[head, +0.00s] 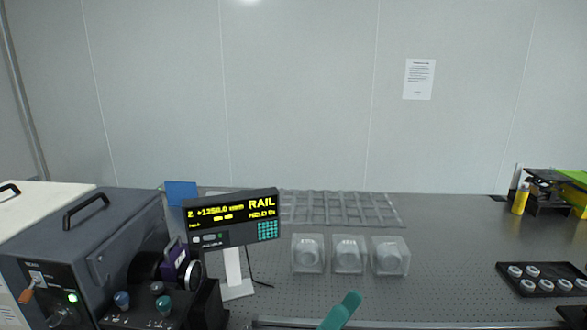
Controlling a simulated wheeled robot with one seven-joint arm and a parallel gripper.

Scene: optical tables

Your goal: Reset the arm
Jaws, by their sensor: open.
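The rest of my arm is below the frame.
Three clear boxes (349,254) stand mid-table before a grey grid rack (340,208). A RAIL display (232,216) and dark instrument box (85,245) stand left. A black tray (510,268) of round parts and a yellow bottle (521,199) are right.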

